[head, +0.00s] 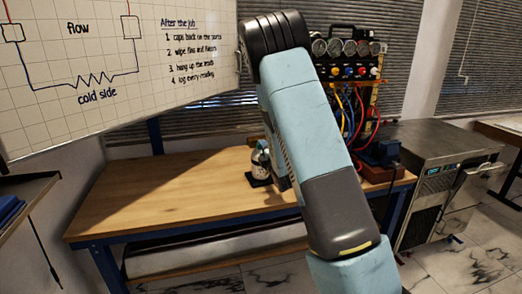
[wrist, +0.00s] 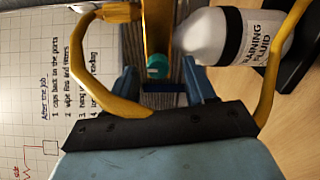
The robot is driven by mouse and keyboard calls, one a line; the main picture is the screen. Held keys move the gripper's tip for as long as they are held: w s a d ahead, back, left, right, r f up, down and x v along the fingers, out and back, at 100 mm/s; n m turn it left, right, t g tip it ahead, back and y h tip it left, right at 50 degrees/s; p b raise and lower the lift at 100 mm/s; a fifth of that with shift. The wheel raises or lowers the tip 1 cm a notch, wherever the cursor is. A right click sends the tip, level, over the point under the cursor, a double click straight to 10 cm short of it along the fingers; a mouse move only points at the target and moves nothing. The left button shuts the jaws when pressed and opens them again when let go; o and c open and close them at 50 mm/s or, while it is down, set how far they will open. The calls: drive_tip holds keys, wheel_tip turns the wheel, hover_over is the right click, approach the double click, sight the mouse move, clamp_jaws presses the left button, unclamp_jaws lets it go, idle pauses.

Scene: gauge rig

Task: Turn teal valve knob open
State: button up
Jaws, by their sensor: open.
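The teal valve knob (wrist: 157,66) shows in the wrist view as a small round cap on a yellowish-brown upright part. My gripper (wrist: 159,72) is open, with one blue finger to each side of the knob in the picture. Gaps show between the knob and both fingers, and I cannot tell how far ahead of the fingertips it is. In the head view my arm reaches over the bench and hides my gripper and the knob.
A white fluid bottle (wrist: 222,38) stands close to the right finger in the wrist view; it also shows on the wooden bench (head: 165,190) in the head view (head: 261,160). A gauge panel (head: 347,48) with hoses stands behind. A metal cabinet (head: 435,150) is at right. The bench's left is clear.

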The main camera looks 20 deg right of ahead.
drive_tip(key=s+d, duration=0.1)
drive_tip(key=s, duration=1)
drive_tip(key=shift+s, duration=0.15)
drive_tip(key=shift+d, duration=0.1)
